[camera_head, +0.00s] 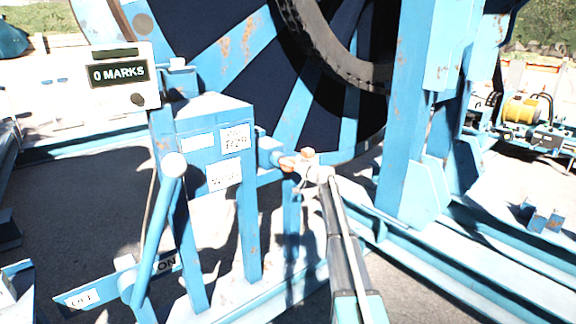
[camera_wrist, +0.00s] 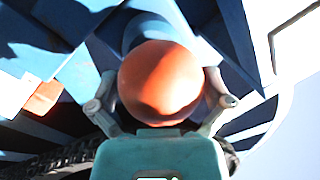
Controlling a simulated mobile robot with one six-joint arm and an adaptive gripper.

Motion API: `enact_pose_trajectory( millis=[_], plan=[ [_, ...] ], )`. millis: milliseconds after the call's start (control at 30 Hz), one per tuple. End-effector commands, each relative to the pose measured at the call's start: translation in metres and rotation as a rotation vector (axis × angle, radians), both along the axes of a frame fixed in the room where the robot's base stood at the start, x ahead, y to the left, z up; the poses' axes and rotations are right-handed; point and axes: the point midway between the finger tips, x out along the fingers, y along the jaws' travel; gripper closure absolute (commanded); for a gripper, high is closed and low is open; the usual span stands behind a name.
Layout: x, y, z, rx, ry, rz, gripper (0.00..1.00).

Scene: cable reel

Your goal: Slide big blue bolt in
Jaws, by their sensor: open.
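The big blue bolt (camera_head: 268,150) sticks out from the right side of the blue stand, beside the large reel. In the wrist view its round orange end (camera_wrist: 160,82) fills the middle, with the blue shaft (camera_wrist: 145,30) behind it. My gripper (camera_head: 300,163) is at the bolt's outer end. In the wrist view my gripper (camera_wrist: 160,78) is open, with one finger on each side of the orange end. I cannot tell whether the fingers touch it. The bolt's far end is hidden by the stand.
The blue stand (camera_head: 215,150) carries labels and a display box (camera_head: 118,75) reading "0 MARKS". A blue lever (camera_head: 157,235) stands at the front left by the ON and OFF plates. The reel (camera_head: 235,50) is behind, and a blue upright (camera_head: 405,130) is to the right.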

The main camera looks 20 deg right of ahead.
Motion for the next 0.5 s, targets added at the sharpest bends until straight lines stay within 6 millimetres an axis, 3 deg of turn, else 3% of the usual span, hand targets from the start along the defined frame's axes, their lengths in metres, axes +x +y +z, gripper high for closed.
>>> enact_pose_trajectory(
  millis=[267,500],
  plan=[
    [-0.007,-0.004,0.0,0.0,0.0,0.0,0.0],
    [-0.029,-0.017,0.0,0.0,0.0,-0.002,0.0]
  ],
)
